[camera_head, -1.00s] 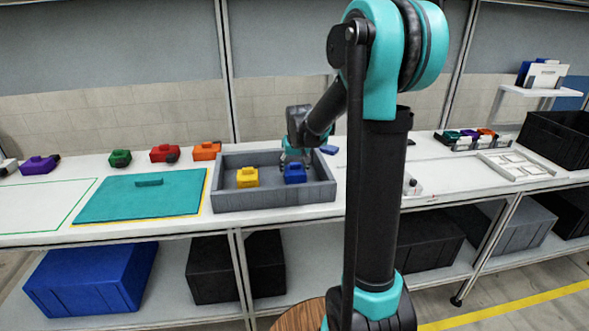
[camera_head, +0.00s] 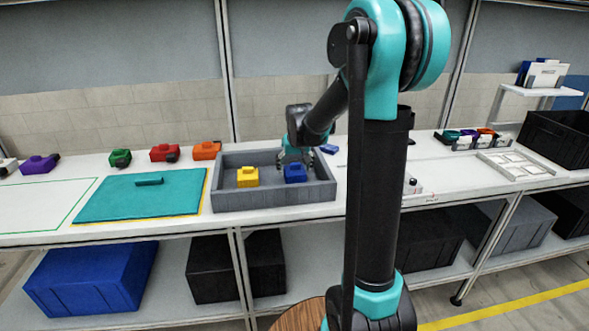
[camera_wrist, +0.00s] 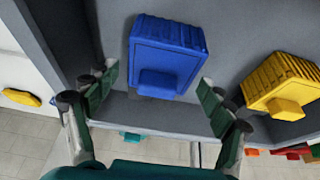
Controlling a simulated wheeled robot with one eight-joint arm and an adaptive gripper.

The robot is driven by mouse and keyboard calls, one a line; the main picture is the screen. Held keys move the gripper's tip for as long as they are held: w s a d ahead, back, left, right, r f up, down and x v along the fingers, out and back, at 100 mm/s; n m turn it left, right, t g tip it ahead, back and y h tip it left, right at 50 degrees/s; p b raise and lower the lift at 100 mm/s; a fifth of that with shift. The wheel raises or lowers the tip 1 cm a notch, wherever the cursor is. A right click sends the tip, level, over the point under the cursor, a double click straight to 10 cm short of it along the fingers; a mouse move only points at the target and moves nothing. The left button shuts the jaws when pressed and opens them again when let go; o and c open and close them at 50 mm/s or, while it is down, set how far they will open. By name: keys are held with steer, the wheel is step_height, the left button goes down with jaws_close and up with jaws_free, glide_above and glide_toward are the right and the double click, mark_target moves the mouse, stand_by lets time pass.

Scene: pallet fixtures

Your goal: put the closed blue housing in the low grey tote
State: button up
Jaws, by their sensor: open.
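The blue housing (camera_head: 295,173) sits in the right part of the low grey tote (camera_head: 275,198). In the wrist view the blue housing (camera_wrist: 168,52) rests on the tote floor, closed, with a small block on its near face. My gripper (camera_wrist: 155,85) is open, with one finger to each side of the housing's near end and gaps between. In the head view my gripper (camera_head: 293,158) is over the tote, just behind the housing. A yellow housing (camera_head: 247,176) sits in the tote to the left of the blue one.
A teal mat (camera_head: 140,197) lies left of the tote. Purple (camera_head: 38,164), green (camera_head: 120,158), red (camera_head: 165,153) and orange (camera_head: 206,151) housings stand along the back of the bench. A parts tray (camera_head: 515,166) lies to the right.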

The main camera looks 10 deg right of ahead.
steer(key=v, duration=1.1)
steer(key=shift+s+r, duration=0.25)
steer(key=shift+r, duration=0.05)
